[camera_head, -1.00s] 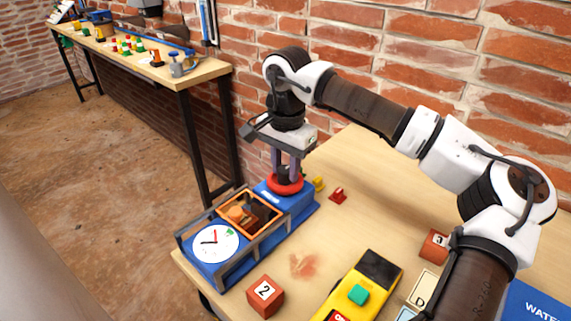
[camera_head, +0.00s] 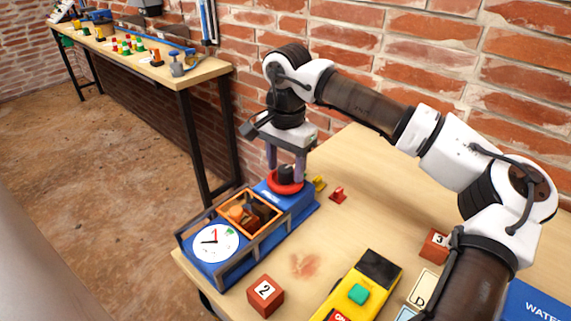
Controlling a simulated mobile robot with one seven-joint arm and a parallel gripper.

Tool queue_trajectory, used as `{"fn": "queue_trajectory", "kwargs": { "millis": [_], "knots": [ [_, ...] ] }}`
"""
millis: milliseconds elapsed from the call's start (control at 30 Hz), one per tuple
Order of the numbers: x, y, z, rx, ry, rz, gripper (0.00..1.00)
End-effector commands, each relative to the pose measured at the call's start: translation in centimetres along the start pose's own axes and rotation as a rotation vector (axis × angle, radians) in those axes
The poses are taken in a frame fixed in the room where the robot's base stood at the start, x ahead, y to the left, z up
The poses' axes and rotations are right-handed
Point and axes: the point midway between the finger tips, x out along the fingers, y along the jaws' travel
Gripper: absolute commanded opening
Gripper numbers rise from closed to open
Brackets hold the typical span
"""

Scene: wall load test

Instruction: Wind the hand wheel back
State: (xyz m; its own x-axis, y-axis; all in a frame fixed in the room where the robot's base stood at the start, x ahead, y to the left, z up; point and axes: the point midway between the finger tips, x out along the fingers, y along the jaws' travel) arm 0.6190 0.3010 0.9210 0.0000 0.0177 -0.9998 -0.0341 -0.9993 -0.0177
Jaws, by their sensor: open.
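The red hand wheel (camera_head: 286,189) with a dark hub sits on the far end of a blue device (camera_head: 218,270) on the near table. My gripper (camera_head: 286,176) is directly above the wheel, pointing down, with its fingers apart on either side of the dark hub. Whether the fingertips touch the wheel cannot be told. A white dial (camera_head: 212,243) with a red pointer and a dark pointer is at the device's near end. Between dial and wheel is an orange frame (camera_head: 233,230) with small objects inside.
A small yellow piece (camera_head: 319,183) and a red piece (camera_head: 338,194) stand right of the wheel. A red block marked 2 (camera_head: 265,296), a yellow device (camera_head: 352,293) and a red block marked 3 (camera_head: 434,245) are on the table. A brick wall (camera_head: 400,60) rises behind.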

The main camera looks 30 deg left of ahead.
Motion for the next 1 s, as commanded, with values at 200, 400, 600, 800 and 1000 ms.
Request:
{"fn": "queue_trajectory", "kwargs": {
  "millis": [200, 400, 600, 800, 1000],
  "knots": [
    [-3.5, -0.1, 0.0, 0.001, 0.004, -0.002, 0.52],
    [-8.2, -0.1, 0.0, 0.001, 0.003, -0.002, 0.52],
    [-11.8, -0.1, 0.0, -0.001, 0.002, -0.002, 0.52],
    [-13.4, 0.0, 0.0, 0.000, 0.001, -0.002, 0.52],
    [-13.6, 0.0, 0.0, -0.001, 0.000, -0.001, 0.52]
  ]
}}
